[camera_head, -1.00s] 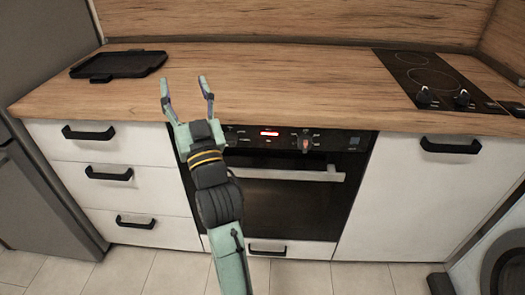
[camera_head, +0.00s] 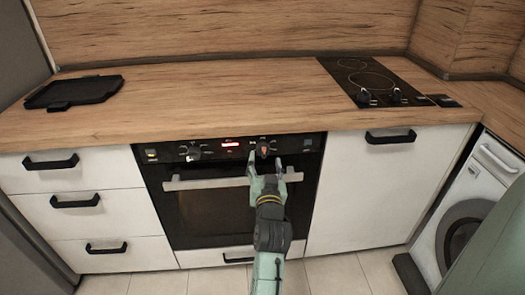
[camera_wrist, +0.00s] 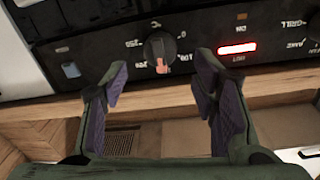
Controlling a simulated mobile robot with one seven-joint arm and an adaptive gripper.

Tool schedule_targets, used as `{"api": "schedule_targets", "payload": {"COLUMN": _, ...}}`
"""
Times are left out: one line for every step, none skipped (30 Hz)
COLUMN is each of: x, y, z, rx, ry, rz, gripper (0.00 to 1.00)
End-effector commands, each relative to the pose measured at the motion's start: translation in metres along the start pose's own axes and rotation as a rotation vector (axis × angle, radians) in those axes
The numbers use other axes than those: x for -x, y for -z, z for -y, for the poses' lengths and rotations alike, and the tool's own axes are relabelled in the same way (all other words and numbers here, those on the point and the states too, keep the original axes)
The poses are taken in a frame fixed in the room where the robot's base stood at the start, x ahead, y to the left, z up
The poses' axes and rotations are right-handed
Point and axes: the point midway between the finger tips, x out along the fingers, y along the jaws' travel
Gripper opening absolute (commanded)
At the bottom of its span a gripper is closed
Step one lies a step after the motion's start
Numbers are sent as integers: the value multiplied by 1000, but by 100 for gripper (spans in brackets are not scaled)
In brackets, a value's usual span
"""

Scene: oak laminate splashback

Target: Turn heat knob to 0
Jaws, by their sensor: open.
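A dark round knob (camera_head: 263,149) with a reddish pointer is on the oven's control panel, right of the red display. In the wrist view the knob (camera_wrist: 158,45) shows its pointer toward the bottom of the picture, with pale markings around it too small to read surely. My gripper (camera_head: 265,161) is open in front of this knob, one finger to each side. In the wrist view the gripper's (camera_wrist: 161,66) purple-padded fingers flank the line to the knob. The knob lies beyond the fingertips, and I see no contact.
A second knob (camera_head: 190,152) is left of the red display (camera_head: 231,144). The oven door handle (camera_head: 215,182) runs below the panel, close to my gripper. Above are the wooden worktop (camera_head: 210,95), a black tray (camera_head: 73,91) and a hob (camera_head: 385,82) with its own knobs.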

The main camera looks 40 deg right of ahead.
Motion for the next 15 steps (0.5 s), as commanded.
{"api": "schedule_targets", "payload": {"x": -10, "y": 3, "z": 0, "rx": 0, "ry": 0, "rz": -1, "gripper": 54}}
{"api": "schedule_targets", "payload": {"x": -16, "y": 4, "z": 0, "rx": 1, "ry": 0, "rz": -1, "gripper": 54}}
{"api": "schedule_targets", "payload": {"x": -23, "y": 3, "z": 0, "rx": 1, "ry": 1, "rz": 0, "gripper": 54}}
{"api": "schedule_targets", "payload": {"x": -27, "y": 3, "z": 0, "rx": 1, "ry": 1, "rz": -1, "gripper": 54}}
{"api": "schedule_targets", "payload": {"x": -31, "y": 3, "z": 0, "rx": 1, "ry": 0, "rz": -1, "gripper": 54}}
{"api": "schedule_targets", "payload": {"x": -36, "y": 3, "z": 0, "rx": 1, "ry": 0, "rz": -1, "gripper": 54}}
{"api": "schedule_targets", "payload": {"x": -39, "y": 2, "z": 0, "rx": 0, "ry": 0, "rz": 0, "gripper": 54}}
{"api": "schedule_targets", "payload": {"x": -42, "y": 2, "z": 0, "rx": 0, "ry": 0, "rz": -1, "gripper": 54}}
{"api": "schedule_targets", "payload": {"x": -45, "y": 2, "z": 0, "rx": 0, "ry": 0, "rz": -1, "gripper": 54}}
{"api": "schedule_targets", "payload": {"x": -47, "y": 2, "z": 0, "rx": 0, "ry": 0, "rz": -2, "gripper": 54}}
{"api": "schedule_targets", "payload": {"x": -48, "y": 1, "z": 0, "rx": 0, "ry": 0, "rz": -2, "gripper": 54}}
{"api": "schedule_targets", "payload": {"x": -49, "y": 1, "z": 0, "rx": 0, "ry": 0, "rz": -2, "gripper": 54}}
{"api": "schedule_targets", "payload": {"x": -50, "y": 1, "z": 0, "rx": 0, "ry": 0, "rz": -1, "gripper": 54}}
{"api": "schedule_targets", "payload": {"x": -50, "y": 1, "z": 0, "rx": 0, "ry": 0, "rz": -1, "gripper": 54}}
{"api": "schedule_targets", "payload": {"x": -50, "y": 0, "z": 0, "rx": 0, "ry": 0, "rz": -1, "gripper": 54}}
